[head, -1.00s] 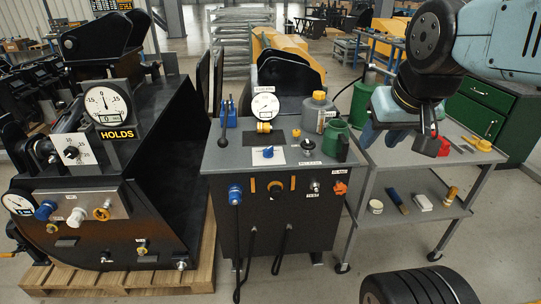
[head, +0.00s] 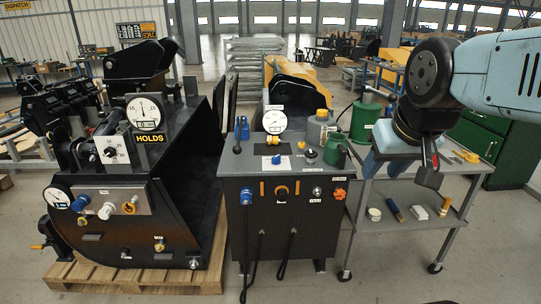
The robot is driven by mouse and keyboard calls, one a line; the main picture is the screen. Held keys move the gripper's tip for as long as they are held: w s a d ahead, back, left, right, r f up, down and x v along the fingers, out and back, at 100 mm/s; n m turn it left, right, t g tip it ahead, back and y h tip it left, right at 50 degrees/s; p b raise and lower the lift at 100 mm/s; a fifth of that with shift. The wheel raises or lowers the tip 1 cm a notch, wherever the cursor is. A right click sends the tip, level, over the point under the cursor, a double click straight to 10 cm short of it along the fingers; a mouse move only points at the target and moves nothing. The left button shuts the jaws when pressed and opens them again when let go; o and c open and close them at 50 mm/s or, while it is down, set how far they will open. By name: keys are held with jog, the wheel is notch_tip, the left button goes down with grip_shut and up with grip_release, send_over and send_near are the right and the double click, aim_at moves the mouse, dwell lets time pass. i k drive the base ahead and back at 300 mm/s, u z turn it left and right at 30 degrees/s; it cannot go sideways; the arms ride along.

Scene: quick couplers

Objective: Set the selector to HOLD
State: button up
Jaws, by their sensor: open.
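The test console (head: 262,225) stands in the middle of the head view. On its top a blue knob (head: 276,159) sits on a white plate. A dark knob (head: 281,193) is on its front face between two orange marks. The lettering at both knobs is too small to read, so I cannot tell which is the selector or where it points. My gripper (head: 429,168) hangs at the right, over the grey cart and well away from both knobs. It is open, with nothing visible in it.
A round gauge (head: 274,121), a grey can and a green jug (head: 336,150) crowd the console top. The grey cart (head: 395,235) stands right. Floor in front is clear.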

aim_at(276, 160)
jog(key=u, duration=0.65)
jog(key=i, duration=1.65)
jog(key=z, duration=0.6)
jog(key=k, duration=0.8)
jog(key=z, duration=0.2)
jog(key=i, duration=0.85)
jog(key=u, duration=0.1)
